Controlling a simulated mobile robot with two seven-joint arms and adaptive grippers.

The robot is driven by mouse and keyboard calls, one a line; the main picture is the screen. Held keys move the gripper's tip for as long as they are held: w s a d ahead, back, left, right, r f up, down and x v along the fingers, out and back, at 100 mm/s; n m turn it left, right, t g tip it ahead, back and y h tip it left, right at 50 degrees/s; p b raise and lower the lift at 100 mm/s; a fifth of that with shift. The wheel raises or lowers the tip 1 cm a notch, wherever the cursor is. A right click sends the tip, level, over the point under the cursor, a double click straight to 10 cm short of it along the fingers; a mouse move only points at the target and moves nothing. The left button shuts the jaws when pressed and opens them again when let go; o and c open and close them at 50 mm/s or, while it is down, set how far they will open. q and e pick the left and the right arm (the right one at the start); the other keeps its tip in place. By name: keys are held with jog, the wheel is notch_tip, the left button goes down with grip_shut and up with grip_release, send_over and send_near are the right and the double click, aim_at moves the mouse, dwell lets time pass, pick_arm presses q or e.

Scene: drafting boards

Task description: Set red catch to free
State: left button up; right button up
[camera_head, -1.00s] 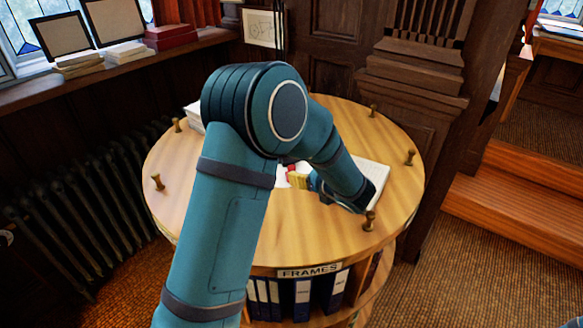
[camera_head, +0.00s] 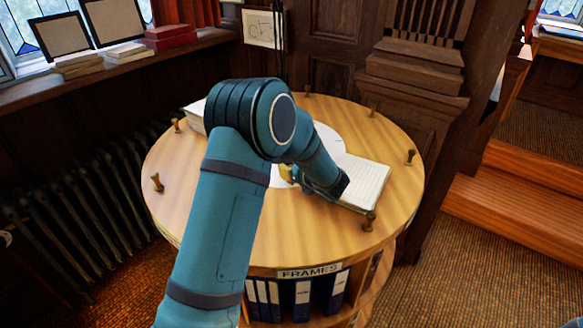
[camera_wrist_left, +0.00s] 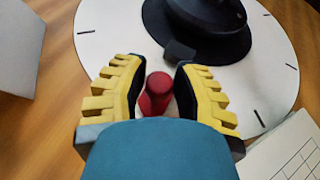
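The red catch (camera_wrist_left: 157,92) is a short, round-topped red knob in the left wrist view. It stands between the two yellow, black-padded fingers of my left gripper (camera_wrist_left: 161,66). The fingers look open around it, with narrow gaps at the sides; contact is not clear. Beyond it a dark round body (camera_wrist_left: 215,42) with a stubby dark block sits on a white disc (camera_wrist_left: 103,34) with black tick marks. In the head view my left gripper (camera_head: 286,173) is low over the round table, and my arm hides the catch. My right gripper is not in view.
The round wooden table (camera_head: 330,238) has several brass pegs (camera_head: 369,221) around its rim. An open book or pad (camera_head: 364,184) lies right of my gripper, and a white stack (camera_head: 194,115) stands at the back left. A dark wooden post (camera_head: 405,110) stands close behind right.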

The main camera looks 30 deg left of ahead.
pick_arm(q)
grip_shut()
jog(key=shift+w+a, duration=0.95)
jog(key=shift+w, duration=0.2)
jog(key=shift+w+a+r, duration=0.1)
jog(key=shift+a, duration=0.05)
jog(key=o, duration=0.7)
grip_release()
jog(key=shift+w, duration=0.1)
jog(key=v, duration=1.2)
